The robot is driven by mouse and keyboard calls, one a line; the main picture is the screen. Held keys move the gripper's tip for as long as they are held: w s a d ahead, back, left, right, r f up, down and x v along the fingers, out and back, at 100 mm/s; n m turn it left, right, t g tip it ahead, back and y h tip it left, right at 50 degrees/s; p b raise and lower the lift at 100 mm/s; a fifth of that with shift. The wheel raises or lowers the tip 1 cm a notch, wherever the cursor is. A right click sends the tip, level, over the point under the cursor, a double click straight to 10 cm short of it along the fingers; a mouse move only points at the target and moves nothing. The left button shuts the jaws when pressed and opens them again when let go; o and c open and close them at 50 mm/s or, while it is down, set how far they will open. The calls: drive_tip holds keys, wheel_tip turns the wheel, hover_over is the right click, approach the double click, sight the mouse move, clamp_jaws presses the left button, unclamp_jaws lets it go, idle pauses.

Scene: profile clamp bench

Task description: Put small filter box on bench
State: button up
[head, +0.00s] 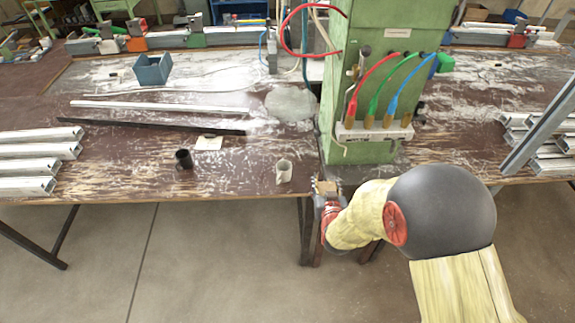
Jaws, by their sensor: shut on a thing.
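My gripper (326,194) is at the front edge of the bench (235,178), just below the foot of the green machine column. It is shut on a small tan box (326,186), which shows only as a small patch at the jaws and fits the small filter box. My arm hides part of the gripper, and the lower part of the box is hidden. I cannot tell whether the box touches the bench edge. The bench has a worn brown top with pale scuffs.
A white cup (284,171) and a black cup (184,159) stand near the front edge. Metal profiles (40,150) lie at left. The green column (360,80) with coloured hoses blocks the right. A blue-grey bin (152,69) stands farther back. Bare bench lies between the cups.

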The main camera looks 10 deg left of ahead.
drive_tip(key=w+a+r, duration=0.2)
drive_tip(key=a+r, duration=0.1)
drive_tip(key=a, duration=0.8)
drive_tip(key=w+a+r, duration=0.1)
drive_tip(key=a+r, duration=0.3)
drive_tip(key=a, duration=0.6)
drive_tip(key=w+a+f+b, duration=0.1)
drive_tip(key=w+a+f, duration=0.1)
drive_tip(key=w+f, duration=0.1)
drive_tip(key=w+a+f+b, duration=0.2)
drive_tip(key=w+f, duration=0.1)
drive_tip(key=w, duration=0.1)
drive_tip(key=w+a+f+b, duration=0.1)
drive_tip(key=w+a+f, duration=0.1)
drive_tip(key=w+f, duration=0.1)
drive_tip(key=shift+x, duration=0.9)
drive_tip(key=shift+w+a+f, duration=0.15)
drive_tip(key=shift+w, duration=0.05)
drive_tip(key=shift+f+b, duration=0.85)
drive_tip(key=shift+f, duration=0.7)
drive_tip(key=shift+f, duration=0.1)
drive_tip(key=o, duration=1.3)
drive_tip(key=shift+c, duration=0.2)
